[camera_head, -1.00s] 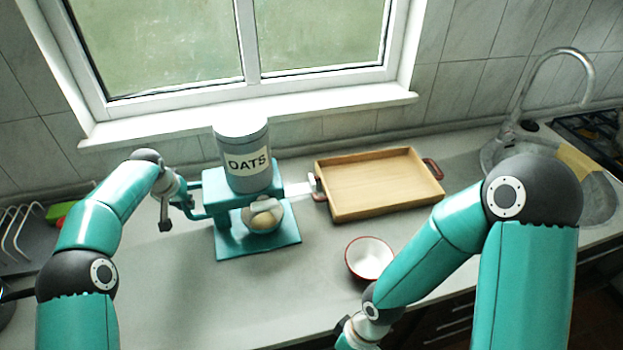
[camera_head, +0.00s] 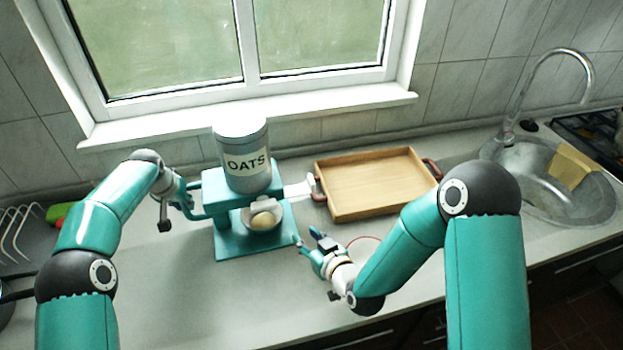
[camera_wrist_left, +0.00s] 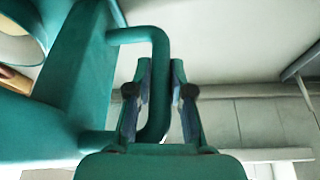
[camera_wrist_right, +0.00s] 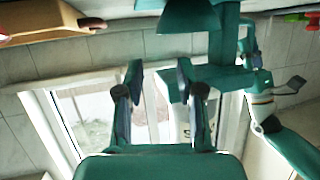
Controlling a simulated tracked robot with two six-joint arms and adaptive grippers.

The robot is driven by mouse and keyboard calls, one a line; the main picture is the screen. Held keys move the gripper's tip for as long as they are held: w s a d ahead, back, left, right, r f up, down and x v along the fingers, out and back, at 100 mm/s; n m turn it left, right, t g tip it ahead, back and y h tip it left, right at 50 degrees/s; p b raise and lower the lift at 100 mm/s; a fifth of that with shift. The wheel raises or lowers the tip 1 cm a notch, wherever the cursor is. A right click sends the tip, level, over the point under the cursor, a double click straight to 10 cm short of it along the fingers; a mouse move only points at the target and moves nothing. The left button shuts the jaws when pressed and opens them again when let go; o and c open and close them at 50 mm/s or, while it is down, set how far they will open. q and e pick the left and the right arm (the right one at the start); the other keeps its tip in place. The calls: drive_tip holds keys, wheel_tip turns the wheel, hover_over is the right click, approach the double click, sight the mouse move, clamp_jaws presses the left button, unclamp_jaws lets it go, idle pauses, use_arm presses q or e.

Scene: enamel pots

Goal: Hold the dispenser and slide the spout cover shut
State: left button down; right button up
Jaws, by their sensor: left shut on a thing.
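The dispenser is a teal stand (camera_head: 223,242) carrying a grey canister labelled OATS (camera_head: 240,140). Its pale spout cover (camera_head: 298,190) sticks out on the right side, towards the tray. A bowl with a tan mound (camera_head: 263,219) sits on the base below the spout. My left gripper (camera_head: 186,203) is shut on the teal side handle, which runs between its fingers in the left wrist view (camera_wrist_left: 158,85). My right gripper (camera_head: 306,243) is open and empty, just right of the base and in front of the cover. In the right wrist view its fingers are apart (camera_wrist_right: 158,72).
A wooden tray (camera_head: 372,211) with red handles stands close to the right of the cover. A red-rimmed bowl (camera_head: 366,238) is mostly hidden behind my right arm. The sink (camera_head: 555,210) is at far right, a dish rack (camera_head: 20,240) at far left.

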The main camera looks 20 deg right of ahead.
sight(314, 185)
drive_tip(key=w+d+r+m+t+h, duration=0.2)
drive_tip(key=w+d+r+t+h, duration=0.1)
drive_tip(key=d+r+t, duration=0.2)
drive_tip(key=w, duration=1.1)
drive_tip(key=shift+w+a+f, duration=0.15)
drive_tip(key=shift+w, duration=0.25)
clamp_jaws()
